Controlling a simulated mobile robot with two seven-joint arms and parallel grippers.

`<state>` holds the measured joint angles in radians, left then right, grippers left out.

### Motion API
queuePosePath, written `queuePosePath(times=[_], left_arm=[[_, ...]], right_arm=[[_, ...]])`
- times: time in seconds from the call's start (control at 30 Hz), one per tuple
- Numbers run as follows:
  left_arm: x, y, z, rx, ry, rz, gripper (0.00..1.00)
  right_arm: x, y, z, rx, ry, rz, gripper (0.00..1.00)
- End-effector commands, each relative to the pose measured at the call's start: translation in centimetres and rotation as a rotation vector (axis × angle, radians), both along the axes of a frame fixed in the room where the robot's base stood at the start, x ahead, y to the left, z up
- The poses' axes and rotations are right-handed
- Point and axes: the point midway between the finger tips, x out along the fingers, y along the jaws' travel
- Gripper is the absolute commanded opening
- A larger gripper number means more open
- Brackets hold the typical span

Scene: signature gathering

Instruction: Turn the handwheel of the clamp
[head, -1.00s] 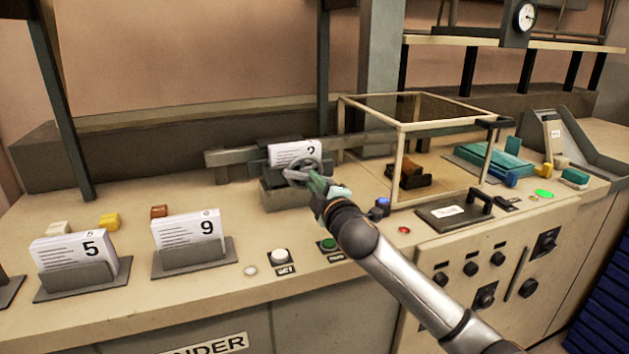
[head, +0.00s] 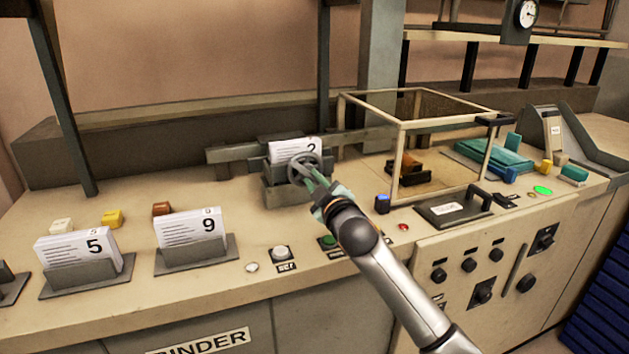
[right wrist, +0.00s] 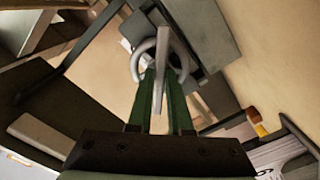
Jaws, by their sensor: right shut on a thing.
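The clamp (head: 284,195) stands on the bench near the middle of the head view, with a stack of sheets marked 2 (head: 294,150) held upright in it. Its round grey handwheel (head: 304,167) faces me. My right gripper (head: 318,182) reaches it from the lower right and is shut on the handwheel. In the right wrist view the green fingers (right wrist: 161,95) close around a grey bar of the wheel (right wrist: 172,62). The arm hides part of the bench behind it. My left gripper is not in view.
Holders with stacks marked 5 (head: 88,250) and 9 (head: 192,227) stand to the left. A framed glass box (head: 399,155) stands right of the clamp. A white button (head: 280,252) and a green button (head: 328,241) lie in front.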

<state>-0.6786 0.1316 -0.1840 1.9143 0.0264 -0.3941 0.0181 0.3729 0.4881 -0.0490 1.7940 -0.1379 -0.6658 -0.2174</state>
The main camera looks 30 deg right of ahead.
Motion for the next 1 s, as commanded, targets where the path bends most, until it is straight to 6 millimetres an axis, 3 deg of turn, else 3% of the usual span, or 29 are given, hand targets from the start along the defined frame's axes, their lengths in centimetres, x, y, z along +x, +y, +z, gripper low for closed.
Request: queuePosePath(times=[0.23, 0.27, 0.5, 0.8, 1.0], left_arm=[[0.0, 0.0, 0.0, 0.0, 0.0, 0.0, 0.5], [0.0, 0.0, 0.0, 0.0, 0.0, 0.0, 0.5], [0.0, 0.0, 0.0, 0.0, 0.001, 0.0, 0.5], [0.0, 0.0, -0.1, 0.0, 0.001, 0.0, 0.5], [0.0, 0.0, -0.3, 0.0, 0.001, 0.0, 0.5]], right_arm=[[0.0, 0.1, -0.1, 0.004, 0.001, 0.002, 0.0], [0.0, 0.1, -0.1, 0.004, 0.001, 0.002, 0.21], [0.0, 0.0, -0.1, 0.002, 0.001, 0.001, 0.47], [-0.2, 0.1, 0.0, 0.0, 0.001, 0.001, 0.47], [-2.0, 0.5, -0.1, -0.001, 0.0, 0.001, 0.47]])
